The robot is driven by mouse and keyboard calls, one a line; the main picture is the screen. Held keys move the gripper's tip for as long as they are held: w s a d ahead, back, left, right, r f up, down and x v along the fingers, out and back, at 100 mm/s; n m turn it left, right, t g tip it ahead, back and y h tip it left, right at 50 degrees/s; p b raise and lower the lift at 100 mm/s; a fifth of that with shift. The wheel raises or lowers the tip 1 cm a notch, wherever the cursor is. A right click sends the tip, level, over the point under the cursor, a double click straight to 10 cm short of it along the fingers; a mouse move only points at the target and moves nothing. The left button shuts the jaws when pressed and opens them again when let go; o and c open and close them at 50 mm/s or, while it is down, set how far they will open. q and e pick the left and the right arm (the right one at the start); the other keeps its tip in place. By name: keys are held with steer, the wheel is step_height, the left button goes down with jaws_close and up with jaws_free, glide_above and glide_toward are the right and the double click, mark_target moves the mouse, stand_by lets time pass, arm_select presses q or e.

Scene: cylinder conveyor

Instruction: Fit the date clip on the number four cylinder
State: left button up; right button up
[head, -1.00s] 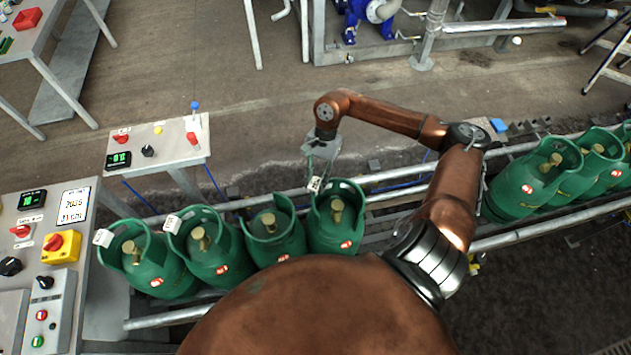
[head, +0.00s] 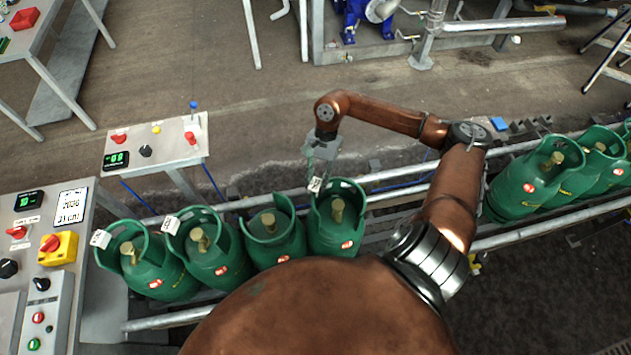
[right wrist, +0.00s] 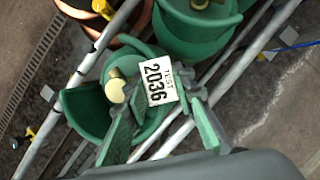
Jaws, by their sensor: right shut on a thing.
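Several green gas cylinders stand in a row on the conveyor. The first (head: 145,275) and second (head: 212,262) from the left each carry a white clip on the collar. The third (head: 275,240) has no clip in view. The fourth in the row, the number four cylinder (head: 335,232), stands beneath my right gripper (head: 317,168). That gripper is shut on a white date clip (head: 315,184) at the collar's upper left rim. In the right wrist view the clip (right wrist: 160,83) reads TEST 2036. I cannot tell whether it touches the collar. My left gripper is not in view.
More green cylinders (head: 535,190) stand on the conveyor at the right, beyond my right arm. Metal conveyor rails (head: 400,175) run beside the row. A control panel (head: 75,205) with a date sheet (head: 70,205) and a smaller control box (head: 155,148) stand at the left.

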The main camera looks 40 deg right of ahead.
mark_target(316, 189)
steer(key=shift+f+b, duration=1.45)
steer(key=shift+f, duration=0.5)
steer(key=o, duration=1)
steer(key=v, duration=1.2)
